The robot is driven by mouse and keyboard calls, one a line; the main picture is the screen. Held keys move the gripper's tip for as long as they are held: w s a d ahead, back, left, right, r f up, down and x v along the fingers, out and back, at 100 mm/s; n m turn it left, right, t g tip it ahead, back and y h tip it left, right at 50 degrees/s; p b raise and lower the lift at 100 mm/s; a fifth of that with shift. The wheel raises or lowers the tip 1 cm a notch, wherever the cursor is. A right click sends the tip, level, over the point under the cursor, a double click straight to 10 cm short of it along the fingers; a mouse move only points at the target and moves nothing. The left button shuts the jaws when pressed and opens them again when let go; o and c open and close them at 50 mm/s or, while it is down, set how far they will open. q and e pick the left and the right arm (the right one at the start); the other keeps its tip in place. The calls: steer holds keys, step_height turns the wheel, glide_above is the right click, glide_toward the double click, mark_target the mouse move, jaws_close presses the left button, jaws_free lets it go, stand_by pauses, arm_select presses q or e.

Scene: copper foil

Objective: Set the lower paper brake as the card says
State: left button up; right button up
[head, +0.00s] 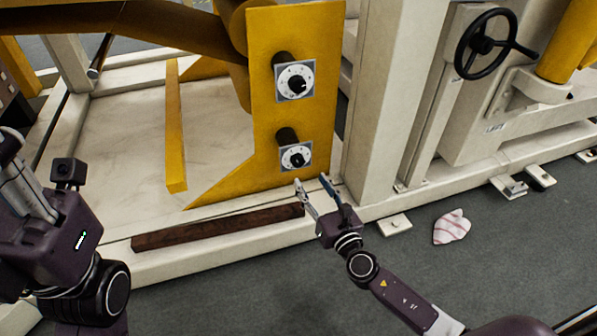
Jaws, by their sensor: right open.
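The lower paper brake knob (297,157) is a black knob on a white round dial with a square plate, set low on a yellow upright panel (268,120). Its markings are too small to read. My right gripper (314,184) is open and empty, just below the lower dial, with its fingers pointing up toward it and apart from the knob. My left arm is at the left edge, far from the dials; its finger state is unclear. No card can be made out in this view.
A similar upper dial (295,82) sits above on the same panel. A dark brown bar (218,228) lies along the cream machine frame (215,246). A black handwheel (486,44) is at the upper right. A crumpled striped cloth or paper (451,227) lies on the open grey floor.

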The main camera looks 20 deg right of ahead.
mark_target(299, 164)
steer(key=w, duration=0.5)
steer(key=w+b, duration=0.1)
steer(key=w, duration=0.1)
steer(key=shift+w+a, duration=0.3)
steer(key=shift+a, duration=0.1)
steer(key=shift+c, duration=0.4)
steer(key=c, duration=1.1)
